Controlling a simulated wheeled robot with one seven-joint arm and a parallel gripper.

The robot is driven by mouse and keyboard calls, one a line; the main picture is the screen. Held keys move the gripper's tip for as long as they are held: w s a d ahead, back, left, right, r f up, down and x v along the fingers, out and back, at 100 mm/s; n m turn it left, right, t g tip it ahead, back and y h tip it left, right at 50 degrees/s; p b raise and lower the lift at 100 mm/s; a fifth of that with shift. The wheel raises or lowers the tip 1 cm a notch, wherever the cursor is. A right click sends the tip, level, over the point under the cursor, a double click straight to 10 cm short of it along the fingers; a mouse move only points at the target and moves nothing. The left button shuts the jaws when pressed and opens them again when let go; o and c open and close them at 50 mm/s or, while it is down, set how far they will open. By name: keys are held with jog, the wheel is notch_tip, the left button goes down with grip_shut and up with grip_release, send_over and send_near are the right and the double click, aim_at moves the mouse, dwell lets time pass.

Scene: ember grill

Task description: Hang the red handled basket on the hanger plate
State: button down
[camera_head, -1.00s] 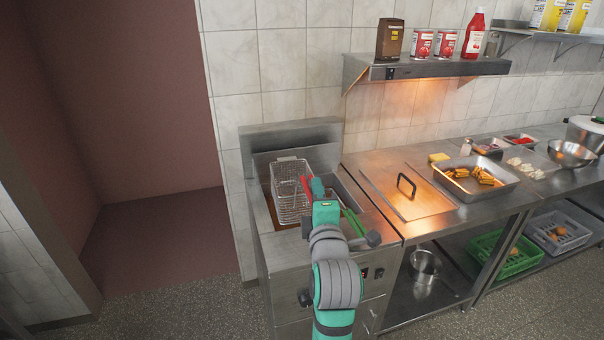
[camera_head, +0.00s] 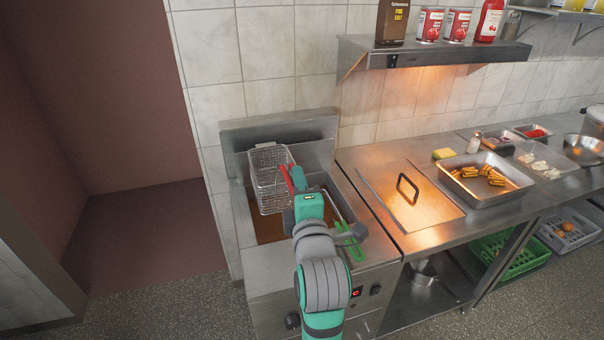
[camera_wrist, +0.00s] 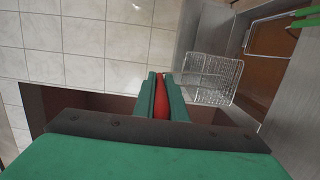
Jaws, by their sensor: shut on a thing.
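The red handled basket (camera_head: 270,196) is a wire mesh fry basket in the head view, raised over the left side of the fryer. Its red handle (camera_head: 286,179) runs into my gripper (camera_head: 296,186), which is shut on it. In the wrist view the red handle (camera_wrist: 160,100) lies between the two green fingers of my gripper (camera_wrist: 160,85), and the mesh basket (camera_wrist: 208,78) hangs to the right. The hanger plate (camera_head: 310,150) appears to be the upright metal back of the fryer, behind the basket. I cannot tell whether the basket touches it.
A green handle (camera_head: 350,240) lies at the fryer's right side, partly behind my arm. The fryer well (camera_head: 268,228) holds brown oil. A counter with a black-handled lid (camera_head: 410,205) and a food tray (camera_head: 486,196) stands right. A shelf (camera_head: 440,52) with cans and bottles hangs above.

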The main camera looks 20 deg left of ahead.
jog(key=shift+a+x, duration=0.2)
jog(key=shift+x, duration=0.85)
jog(key=shift+a+x, duration=0.15)
jog(key=shift+x, duration=0.9)
jog(key=shift+s+f, duration=0.1)
jog(key=shift+f, duration=1.95)
jog(key=c, duration=1.7)
grip_release()
jog(key=shift+f, duration=0.15)
jog(key=v, duration=1)
jog(key=shift+s+d, duration=0.25)
jog(key=shift+s, duration=0.1)
